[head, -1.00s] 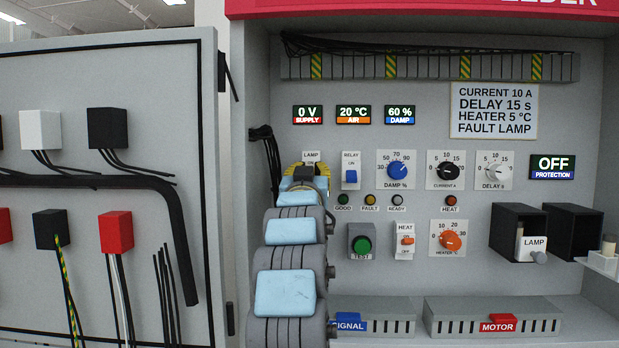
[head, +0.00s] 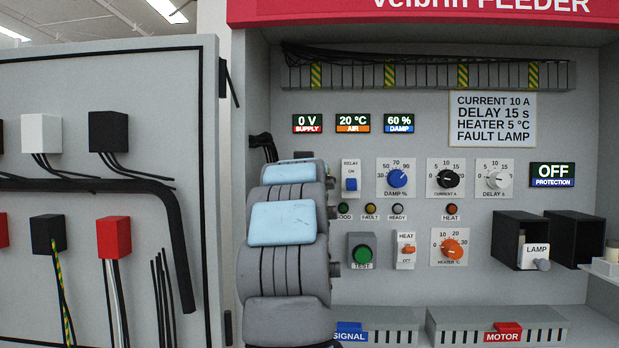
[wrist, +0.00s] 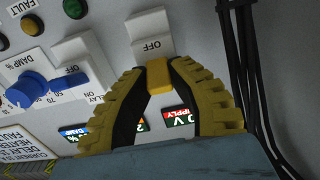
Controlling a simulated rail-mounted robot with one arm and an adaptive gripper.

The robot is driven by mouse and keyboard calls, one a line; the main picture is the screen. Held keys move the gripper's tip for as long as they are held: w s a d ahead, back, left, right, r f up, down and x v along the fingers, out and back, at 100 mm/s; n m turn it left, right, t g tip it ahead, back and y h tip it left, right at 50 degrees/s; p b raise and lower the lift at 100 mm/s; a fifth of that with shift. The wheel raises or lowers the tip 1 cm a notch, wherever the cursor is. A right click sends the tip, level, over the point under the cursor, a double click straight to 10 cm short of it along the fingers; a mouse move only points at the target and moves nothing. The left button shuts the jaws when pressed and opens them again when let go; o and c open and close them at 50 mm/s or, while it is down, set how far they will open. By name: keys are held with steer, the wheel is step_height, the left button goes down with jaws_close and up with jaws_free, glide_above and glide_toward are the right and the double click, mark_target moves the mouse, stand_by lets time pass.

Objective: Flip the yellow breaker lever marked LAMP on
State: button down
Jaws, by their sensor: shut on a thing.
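In the wrist view, the yellow lever (wrist: 159,76) sits between the tips of my gripper (wrist: 160,84), whose yellow ribbed fingers with dark inner pads are shut on it. The lever's pale breaker body (wrist: 150,24) and its plate with the word OFF (wrist: 152,45) show just beyond the fingertips. The ON side of the plate is hidden by my fingers. In the head view, my arm covers the LAMP breaker, its label and my gripper.
The blue RELAY switch (head: 351,184) is close beside the lever, with the DAMP dial (head: 398,179) further right. Black cables (wrist: 250,80) run close on the other side. The PROTECTION display (head: 552,174) reads OFF, and the SUPPLY display (head: 307,123) reads 0 V.

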steer(key=shift+f, duration=0.15)
steer(key=c, duration=0.9)
jaws_free()
steer(key=shift+s, duration=0.1)
steer(key=shift+s+r, duration=0.2)
steer(key=shift+s+a+f, duration=0.1)
steer(key=shift+s+a, duration=0.05)
steer(key=shift+s, duration=1.75)
steer(key=shift+s+a+f, duration=0.1)
steer(key=shift+s+a, duration=0.1)
steer(key=shift+s, duration=1.65)
steer(key=shift+s+a, duration=0.15)
steer(key=shift+s, duration=1.75)
